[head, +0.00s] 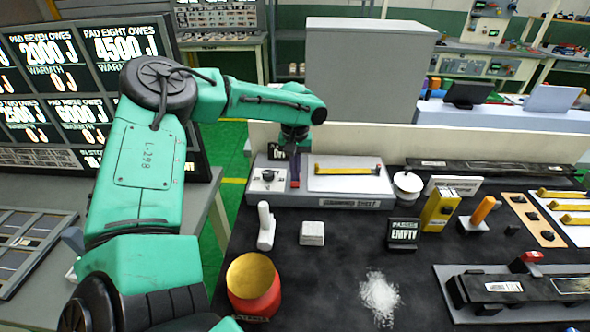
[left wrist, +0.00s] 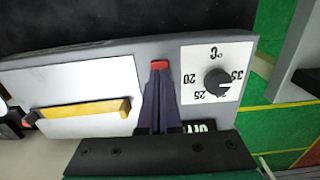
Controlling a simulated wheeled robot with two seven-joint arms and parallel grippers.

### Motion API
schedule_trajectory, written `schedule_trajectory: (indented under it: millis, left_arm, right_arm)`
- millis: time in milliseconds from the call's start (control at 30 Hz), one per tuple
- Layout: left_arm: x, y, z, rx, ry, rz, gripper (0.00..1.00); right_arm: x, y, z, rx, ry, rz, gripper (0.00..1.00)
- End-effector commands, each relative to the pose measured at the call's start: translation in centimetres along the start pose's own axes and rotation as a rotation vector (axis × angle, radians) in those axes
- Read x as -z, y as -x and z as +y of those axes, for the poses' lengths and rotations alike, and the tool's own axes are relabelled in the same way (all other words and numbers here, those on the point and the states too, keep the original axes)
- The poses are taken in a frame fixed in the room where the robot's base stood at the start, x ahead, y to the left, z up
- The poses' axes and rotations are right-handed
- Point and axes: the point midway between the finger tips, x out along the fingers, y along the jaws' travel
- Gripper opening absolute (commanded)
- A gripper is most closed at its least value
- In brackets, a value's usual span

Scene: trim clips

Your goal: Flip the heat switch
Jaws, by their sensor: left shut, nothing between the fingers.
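A grey warming unit (head: 345,203) stands at the back left of the dark bench mat, with a label on its front edge. A small red switch (left wrist: 161,65) shows on the unit between the dial and the white plate; its red also shows in the head view (head: 295,184). My left gripper (left wrist: 160,75) is shut and empty, pointing down at the unit. Its fingertips overlap the red switch's edge in the wrist view; I cannot tell whether they touch it. The dark temperature dial (left wrist: 217,82) sits beside it on a white scale. My right gripper is not in view.
A yellow bar (head: 348,169) lies on the unit's white plate. In front stand a white handled tool (head: 265,228), a white block (head: 312,233), a red pot (head: 254,292) and an "EMPTY" sign (head: 404,232). White granules (head: 380,298) lie on the mat.

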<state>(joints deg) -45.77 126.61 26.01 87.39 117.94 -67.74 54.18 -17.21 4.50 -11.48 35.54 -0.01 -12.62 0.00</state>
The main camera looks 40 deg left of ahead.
Motion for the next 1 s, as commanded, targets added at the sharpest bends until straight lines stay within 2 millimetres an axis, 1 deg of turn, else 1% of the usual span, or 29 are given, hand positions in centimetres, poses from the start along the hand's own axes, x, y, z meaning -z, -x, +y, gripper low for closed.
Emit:
schedule_trajectory:
  millis: [33,500,567,1000]
  left_arm:
    - [0.0,1.1,0.0,-0.001,0.000,0.000,0.00]
    - [0.0,5.7,0.0,-0.001,0.000,0.001,0.00]
    - [0.0,6.0,0.0,0.000,0.000,0.000,0.00]
    - [0.0,5.8,0.0,0.000,0.000,0.000,0.00]
  right_arm:
    - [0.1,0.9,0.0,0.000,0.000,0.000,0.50]
    - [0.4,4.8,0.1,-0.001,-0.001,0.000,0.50]
    - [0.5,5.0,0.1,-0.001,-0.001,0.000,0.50]
    - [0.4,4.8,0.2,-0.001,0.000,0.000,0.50]
